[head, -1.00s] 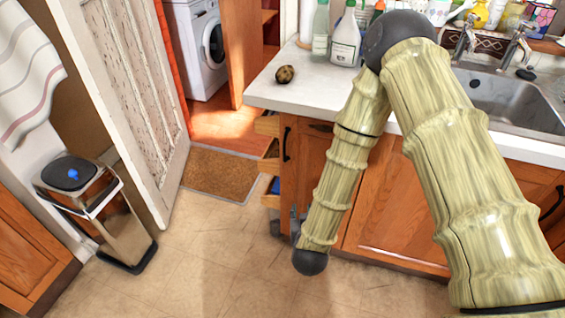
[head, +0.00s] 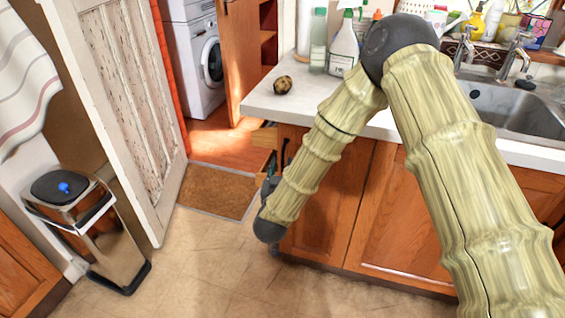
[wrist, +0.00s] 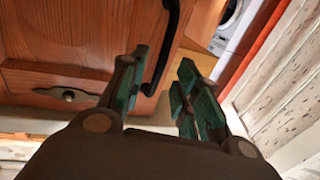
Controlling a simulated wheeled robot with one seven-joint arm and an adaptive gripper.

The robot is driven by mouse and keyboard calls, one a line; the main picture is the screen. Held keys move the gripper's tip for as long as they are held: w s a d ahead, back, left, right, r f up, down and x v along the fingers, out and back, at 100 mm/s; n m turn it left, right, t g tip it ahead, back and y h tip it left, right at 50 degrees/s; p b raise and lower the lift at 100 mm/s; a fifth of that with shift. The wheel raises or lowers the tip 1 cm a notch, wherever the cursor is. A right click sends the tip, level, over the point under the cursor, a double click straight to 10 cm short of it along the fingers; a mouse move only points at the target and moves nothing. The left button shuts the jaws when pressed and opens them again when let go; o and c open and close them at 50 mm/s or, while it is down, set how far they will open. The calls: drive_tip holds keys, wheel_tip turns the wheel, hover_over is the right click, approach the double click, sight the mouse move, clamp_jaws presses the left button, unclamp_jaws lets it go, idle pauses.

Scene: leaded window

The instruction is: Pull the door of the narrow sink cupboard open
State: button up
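The narrow sink cupboard's wooden door (head: 335,200) is under the left end of the counter and looks shut. Its dark bar handle (head: 285,151) is near the door's left edge, partly hidden by my arm. The door (wrist: 90,40) and handle (wrist: 168,45) also fill the upper left of the wrist view. My gripper (head: 268,187) is mostly hidden behind my wrist in the head view. In the wrist view my gripper (wrist: 163,62) is open, and the handle's lower part shows between its two green-padded fingers. I cannot tell whether either finger touches it.
A wider cupboard door (head: 410,220) is to the right. The white counter (head: 262,101) holds a potato-like object (head: 283,84) and bottles. A doormat (head: 215,190) and open floor (head: 215,265) lie left. A pedal bin (head: 90,230) stands by the panelled door (head: 125,110).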

sight(282, 163)
drive_tip(key=shift+w+d, duration=0.2)
drive_tip(key=shift+w, duration=1.55)
clamp_jaws()
